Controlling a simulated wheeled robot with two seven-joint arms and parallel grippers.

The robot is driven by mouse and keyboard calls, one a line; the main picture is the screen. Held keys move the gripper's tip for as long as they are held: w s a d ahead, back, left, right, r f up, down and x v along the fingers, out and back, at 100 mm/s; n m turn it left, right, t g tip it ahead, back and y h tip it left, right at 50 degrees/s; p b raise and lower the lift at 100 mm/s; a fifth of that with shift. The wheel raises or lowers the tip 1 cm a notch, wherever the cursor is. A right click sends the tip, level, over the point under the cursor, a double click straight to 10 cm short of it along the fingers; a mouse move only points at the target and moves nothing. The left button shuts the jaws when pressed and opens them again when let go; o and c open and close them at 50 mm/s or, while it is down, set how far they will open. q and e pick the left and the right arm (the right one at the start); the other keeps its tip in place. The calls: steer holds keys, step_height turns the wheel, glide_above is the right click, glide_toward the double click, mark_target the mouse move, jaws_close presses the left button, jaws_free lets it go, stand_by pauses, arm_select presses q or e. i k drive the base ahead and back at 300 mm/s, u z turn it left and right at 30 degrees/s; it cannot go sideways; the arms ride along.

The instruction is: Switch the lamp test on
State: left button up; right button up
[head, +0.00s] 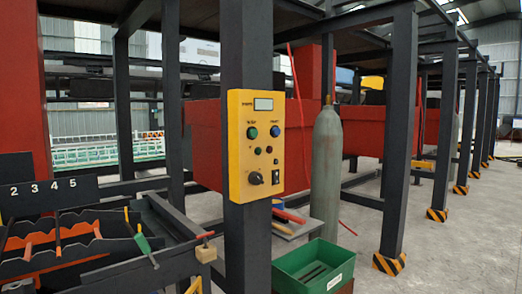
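A yellow control box (242,185) is fixed to a dark upright post near the middle of the head view. It has a small display (263,104) at the top, a green button (252,133) and a blue button (274,131) below it. Small round parts sit in the middle of the face. A black rotary knob (256,178) is at the lower left and a small black switch (276,177) at the lower right. The labels are too small to read, so I cannot tell which control is the lamp test. Neither gripper is in view.
A rack (85,240) with numbered slots and tools stands at the left. A grey gas cylinder (327,170) stands right of the box, with a green crate (312,268) below. Dark posts with striped feet (389,263) line the right. The space before the box's face looks clear.

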mark_target(275, 174)
steer(key=z, duration=0.6)
steer(key=k, duration=0.65)
steer(key=z, duration=0.6)
steer(key=i, duration=0.8)
steer(key=u, duration=0.75)
steer(key=i, duration=1.2)
steer(key=u, duration=1.15)
